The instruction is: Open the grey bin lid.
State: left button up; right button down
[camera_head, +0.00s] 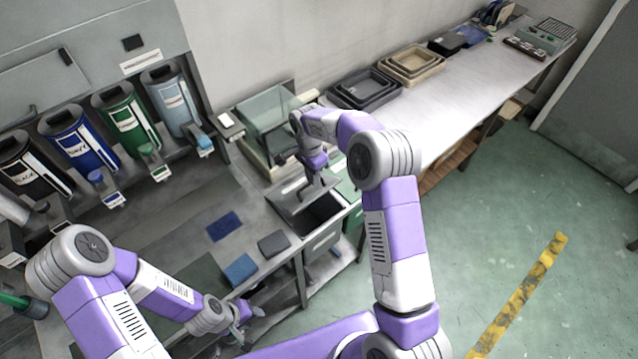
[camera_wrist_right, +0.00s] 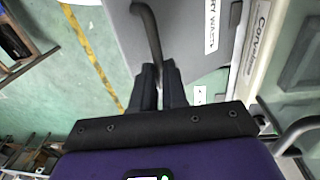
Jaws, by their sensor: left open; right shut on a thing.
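The grey bin (camera_head: 323,239) stands in the bench in the middle of the head view. Its lid (camera_head: 288,201) is tilted up, and a dark opening shows beside it. My right gripper (camera_head: 311,187) is over the bin at the raised lid. In the right wrist view, my right gripper (camera_wrist_right: 159,76) is shut on the dark curved lid handle (camera_wrist_right: 149,30). The grey lid (camera_wrist_right: 185,45) with a partly visible "WASTE" label fills the top there. My left gripper (camera_head: 246,314) is open and empty, low in front of the bench, away from the bin.
Blue (camera_head: 241,269) and dark (camera_head: 273,244) pads lie on the bench left of the bin. A green bin (camera_head: 353,222) stands right of it, partly behind my arm. A clear-walled box (camera_head: 266,112) is behind.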

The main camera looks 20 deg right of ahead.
jog(key=shift+w+a+r+p, duration=0.25)
jog(key=shift+w+r, duration=0.1)
jog(key=shift+w, duration=0.1)
jog(key=shift+w+a+r+p, duration=0.2)
jog(key=shift+w+r, duration=0.1)
jog(key=shift+w, duration=0.15)
jog(key=shift+w+a+r, duration=0.25)
jog(key=shift+w+a, duration=0.05)
jog(key=shift+w, duration=0.3)
jog(key=c, duration=1.6)
grip_release()
jog(key=o, duration=0.4)
jog(key=shift+w+f, duration=0.25)
jog(key=shift+w, duration=0.25)
jog(key=shift+o, duration=0.2)
notch_tip(320, 180, up, 8)
jog(key=shift+c, duration=0.2)
